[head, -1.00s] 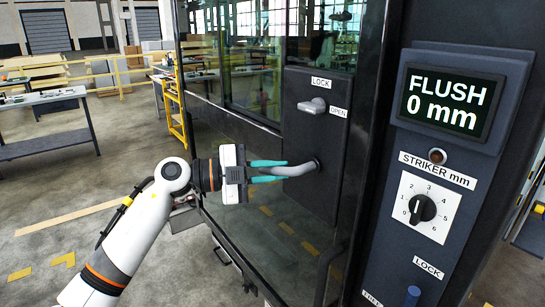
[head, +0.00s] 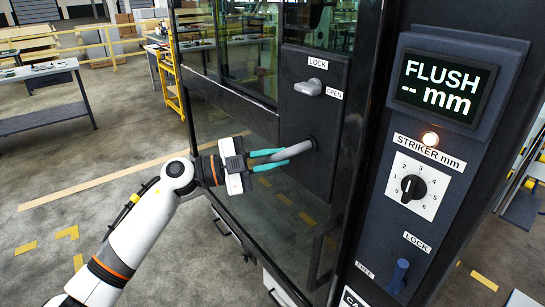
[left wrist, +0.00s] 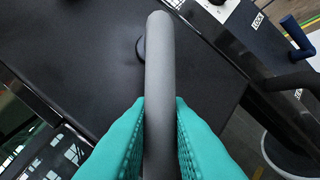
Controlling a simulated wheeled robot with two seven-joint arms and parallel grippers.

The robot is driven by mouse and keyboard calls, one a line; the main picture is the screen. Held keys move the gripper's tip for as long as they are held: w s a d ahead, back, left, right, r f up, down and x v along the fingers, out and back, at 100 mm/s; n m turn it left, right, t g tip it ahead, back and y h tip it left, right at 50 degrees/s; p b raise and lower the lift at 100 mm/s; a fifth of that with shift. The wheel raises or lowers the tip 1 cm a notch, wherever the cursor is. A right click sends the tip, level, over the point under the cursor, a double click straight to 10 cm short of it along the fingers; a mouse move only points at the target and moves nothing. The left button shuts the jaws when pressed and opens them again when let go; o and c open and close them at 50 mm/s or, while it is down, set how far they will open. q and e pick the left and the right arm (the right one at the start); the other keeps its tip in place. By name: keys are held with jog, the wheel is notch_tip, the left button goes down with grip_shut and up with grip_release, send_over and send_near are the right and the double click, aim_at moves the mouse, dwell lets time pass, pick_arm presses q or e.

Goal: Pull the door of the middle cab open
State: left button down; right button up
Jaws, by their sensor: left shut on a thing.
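The cab door (head: 240,190) is a dark framed panel with glass in its upper part. A grey lever handle (head: 298,149) sticks out from the black lock plate (head: 318,112) on it. My left gripper (head: 283,158), with teal fingers, is shut on this handle. In the left wrist view the grey handle (left wrist: 159,75) runs between the two teal fingers (left wrist: 159,130), which touch it on both sides. A small grey lock knob (head: 311,88) sits above the handle between the LOCK and OPEN labels. My right gripper is not in view.
A post right of the door carries a display (head: 442,87) reading "FLUSH -- mm", a lit lamp (head: 430,139), a striker dial (head: 413,188) and a blue lock lever (head: 398,275). A workbench (head: 40,95) and yellow railing stand behind left.

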pick_arm(q)
jog(key=s+a+m+g+b, duration=0.1)
jog(key=s+a, duration=0.2)
jog(key=a, duration=0.7)
jog(key=s+a+g+b, duration=0.1)
jog(key=s+a+b, duration=0.1)
jog(key=a, duration=0.9)
jog(key=s+a+m+g+b, duration=0.1)
jog(key=s+a, duration=0.4)
jog(key=a, duration=0.5)
jog(key=shift+a+m+g+b, duration=0.3)
jog(key=shift+g+b, duration=0.1)
jog(key=shift+g, duration=0.2)
jog(key=c, duration=1.4)
grip_release()
jog(key=shift+d, duration=0.2)
jog(key=shift+o, duration=0.2)
jog(key=shift+a, duration=0.2)
